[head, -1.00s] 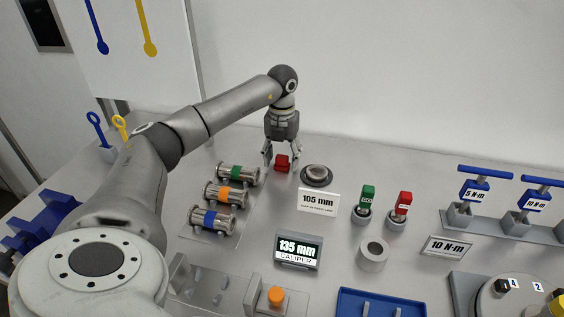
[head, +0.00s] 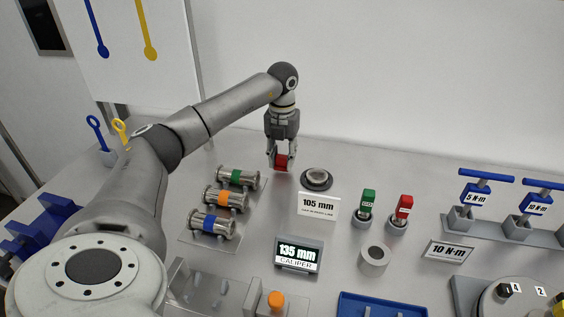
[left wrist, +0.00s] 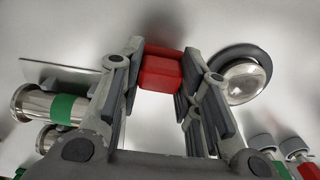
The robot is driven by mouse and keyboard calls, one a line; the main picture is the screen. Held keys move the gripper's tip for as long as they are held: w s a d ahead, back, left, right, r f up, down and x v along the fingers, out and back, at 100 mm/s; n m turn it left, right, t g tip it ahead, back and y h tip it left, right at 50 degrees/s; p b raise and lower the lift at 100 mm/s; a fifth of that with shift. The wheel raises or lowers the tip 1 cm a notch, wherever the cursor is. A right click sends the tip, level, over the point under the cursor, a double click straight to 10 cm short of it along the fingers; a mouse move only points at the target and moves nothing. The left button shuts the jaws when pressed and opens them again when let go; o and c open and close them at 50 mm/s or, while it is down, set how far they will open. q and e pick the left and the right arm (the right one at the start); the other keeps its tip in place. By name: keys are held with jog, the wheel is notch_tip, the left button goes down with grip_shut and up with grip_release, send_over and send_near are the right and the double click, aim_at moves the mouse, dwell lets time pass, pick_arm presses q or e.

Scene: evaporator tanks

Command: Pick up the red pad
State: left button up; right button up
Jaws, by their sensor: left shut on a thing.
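The red pad (head: 281,162) is a small red block at the back of the table, left of a round metal dish. My left gripper (head: 281,168) points down over it and is shut on it, one finger on each side. In the left wrist view the red pad (left wrist: 161,70) sits between the fingertips (left wrist: 160,72). I cannot tell whether the pad still touches the table. My right gripper is not in view.
The round dish (head: 316,178) stands close to the right of my gripper. Banded metal cylinders (head: 226,199) lie at the left front. A 105 mm sign (head: 318,205), a caliper display (head: 299,254) and green and red handled tools (head: 367,201) stand nearer the front.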

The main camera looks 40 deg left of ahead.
pick_arm(q)
jog(key=s+d+r, duration=0.8)
jog(key=d+r, duration=0.3)
jog(key=shift+d+r+b, duration=0.25)
jog(key=shift+r+b, duration=0.05)
